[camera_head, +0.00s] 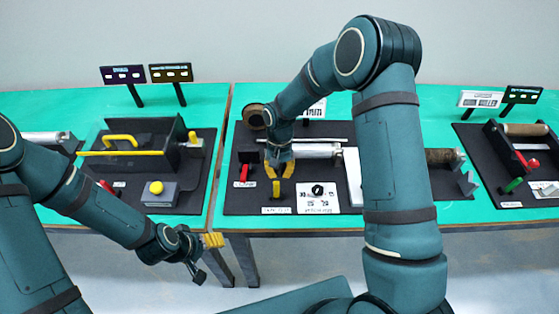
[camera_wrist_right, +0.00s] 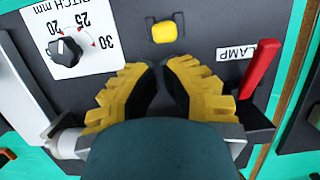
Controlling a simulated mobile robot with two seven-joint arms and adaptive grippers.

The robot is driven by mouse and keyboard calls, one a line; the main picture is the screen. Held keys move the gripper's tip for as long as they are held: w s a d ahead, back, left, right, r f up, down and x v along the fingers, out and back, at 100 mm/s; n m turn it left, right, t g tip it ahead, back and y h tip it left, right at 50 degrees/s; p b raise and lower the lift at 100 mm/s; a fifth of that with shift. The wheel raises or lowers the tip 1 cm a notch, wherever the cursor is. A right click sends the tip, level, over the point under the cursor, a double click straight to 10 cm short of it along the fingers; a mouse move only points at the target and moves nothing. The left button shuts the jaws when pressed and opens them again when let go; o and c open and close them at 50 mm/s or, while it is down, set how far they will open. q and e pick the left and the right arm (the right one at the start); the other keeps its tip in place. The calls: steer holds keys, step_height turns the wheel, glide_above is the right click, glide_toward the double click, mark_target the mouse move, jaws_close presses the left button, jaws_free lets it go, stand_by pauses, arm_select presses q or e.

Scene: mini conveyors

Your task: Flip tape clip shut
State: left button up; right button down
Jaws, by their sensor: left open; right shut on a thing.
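My right gripper (camera_head: 278,163) hangs over the middle board, above the yellow-tipped tape clip (camera_head: 276,190). The clip's yellow end (camera_wrist_right: 165,32) shows just past the fingertips in the right wrist view. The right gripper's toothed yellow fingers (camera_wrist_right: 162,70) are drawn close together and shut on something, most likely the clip. The grip point itself is hard to make out. My left gripper (camera_head: 207,257) is open and empty, low in front of the tables, away from the clip.
A red clamp lever (camera_head: 243,174) stands left of the clip. A pitch dial (camera_head: 317,190) sits to its right, and a silver roller (camera_head: 318,151) lies behind. Another board (camera_head: 130,200) with a yellow button stands left. My right forearm covers part of the middle board.

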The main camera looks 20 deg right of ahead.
steer(key=shift+s+a, duration=0.1)
steer(key=shift+s, duration=0.2)
steer(key=shift+s, duration=0.1)
steer(key=shift+s+r+t+b, duration=0.1)
steer(key=shift+s+t+b, duration=0.05)
steer(key=shift+t+b, duration=0.2)
